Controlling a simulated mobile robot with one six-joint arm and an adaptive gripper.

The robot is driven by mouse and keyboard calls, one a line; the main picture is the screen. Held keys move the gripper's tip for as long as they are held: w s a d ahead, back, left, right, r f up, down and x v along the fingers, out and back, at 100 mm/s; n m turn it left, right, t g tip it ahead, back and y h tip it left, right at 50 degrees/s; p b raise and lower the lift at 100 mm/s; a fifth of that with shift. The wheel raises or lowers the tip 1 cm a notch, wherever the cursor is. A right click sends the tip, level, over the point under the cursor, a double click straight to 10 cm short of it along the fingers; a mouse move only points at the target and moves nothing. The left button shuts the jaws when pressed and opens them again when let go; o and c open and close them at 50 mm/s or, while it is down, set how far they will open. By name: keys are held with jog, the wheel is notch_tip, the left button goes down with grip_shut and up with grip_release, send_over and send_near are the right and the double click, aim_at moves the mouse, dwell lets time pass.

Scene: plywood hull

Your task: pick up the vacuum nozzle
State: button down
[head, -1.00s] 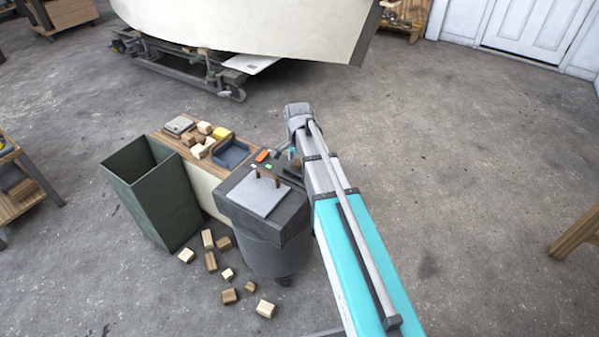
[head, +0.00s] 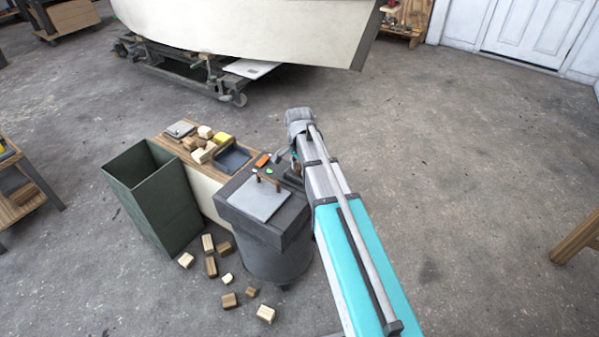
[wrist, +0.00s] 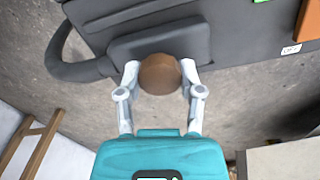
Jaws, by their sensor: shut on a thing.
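The vacuum nozzle (wrist: 200,38) is a flat dark grey piece with a round brown wooden knob (wrist: 159,74) in the wrist view. A dark hose (wrist: 58,52) curves off its left end. My gripper (wrist: 160,78) is shut on the knob, with one pale finger on each side. In the head view the nozzle is mostly hidden by my arm, at the right edge of the vacuum's dark top (head: 233,187). I cannot tell whether the nozzle rests on the top or is clear of it.
A bench (head: 205,190) with wooden blocks and a blue-grey tray (head: 233,157) adjoins the vacuum. A green bin (head: 165,205) stands left. Several blocks (head: 211,266) lie on the floor. A boat hull (head: 250,30) is behind.

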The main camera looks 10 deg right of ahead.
aim_at(299, 166)
jog(key=shift+r, duration=0.15)
notch_tip(299, 166, up, 3)
jog(key=p, duration=0.3)
jog(key=s+r+p, duration=0.9)
jog(key=s+p, duration=0.1)
jog(key=s, duration=0.4)
jog(key=shift+r, duration=0.35)
jog(key=c, duration=0.9)
grip_release()
jog(key=c, duration=0.3)
notch_tip(299, 166, up, 23)
jog(key=p, duration=2.3)
jog(key=shift+f, duration=0.1)
jog(key=shift+c, duration=0.2)
jog(key=shift+d, duration=0.15)
